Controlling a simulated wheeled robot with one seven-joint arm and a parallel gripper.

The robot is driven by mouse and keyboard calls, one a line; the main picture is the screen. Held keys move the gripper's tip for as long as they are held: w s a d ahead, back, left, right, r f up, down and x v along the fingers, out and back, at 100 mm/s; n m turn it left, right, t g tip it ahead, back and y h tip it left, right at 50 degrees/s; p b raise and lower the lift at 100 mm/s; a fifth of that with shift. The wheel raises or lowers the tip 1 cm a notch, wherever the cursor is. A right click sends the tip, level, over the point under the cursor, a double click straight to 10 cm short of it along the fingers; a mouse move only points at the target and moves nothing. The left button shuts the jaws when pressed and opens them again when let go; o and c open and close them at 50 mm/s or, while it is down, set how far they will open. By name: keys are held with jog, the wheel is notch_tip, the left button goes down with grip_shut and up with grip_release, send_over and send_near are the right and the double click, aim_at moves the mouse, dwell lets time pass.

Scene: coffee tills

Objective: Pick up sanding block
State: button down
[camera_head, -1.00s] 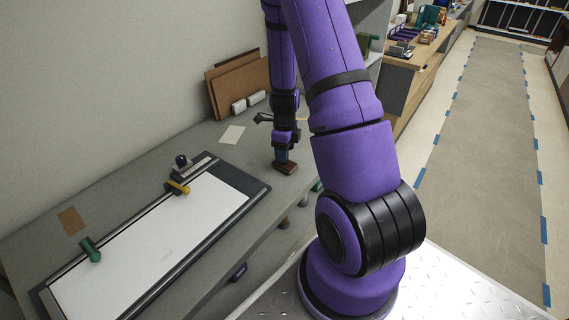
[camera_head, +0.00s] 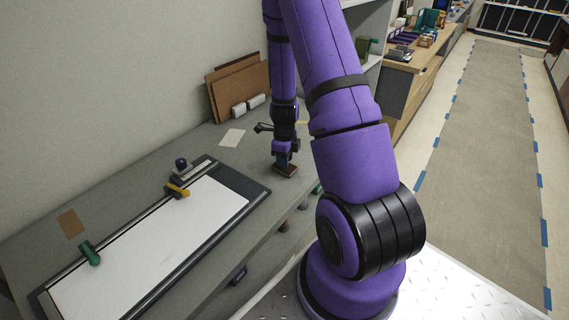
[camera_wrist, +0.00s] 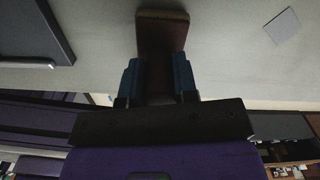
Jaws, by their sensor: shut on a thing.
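The sanding block (camera_head: 287,170) is a small dark brown block at the bench's front edge in the head view. In the wrist view the brown block (camera_wrist: 162,32) extends up from between the fingers. My gripper (camera_head: 284,161) points down over it, and its two blue fingers (camera_wrist: 158,82) are shut on the block's narrower upper part from both sides. The wider base stays clear beyond the fingertips. I cannot tell whether the block touches the bench or is just above it.
A paper square (camera_head: 232,138), white blocks (camera_head: 247,105) and brown panels (camera_head: 240,85) stand or lie behind. Bench between is clear.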

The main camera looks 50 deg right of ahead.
notch_tip(320, 180, up, 10)
dwell(0.6)
jog(key=c, duration=1.7)
grip_release()
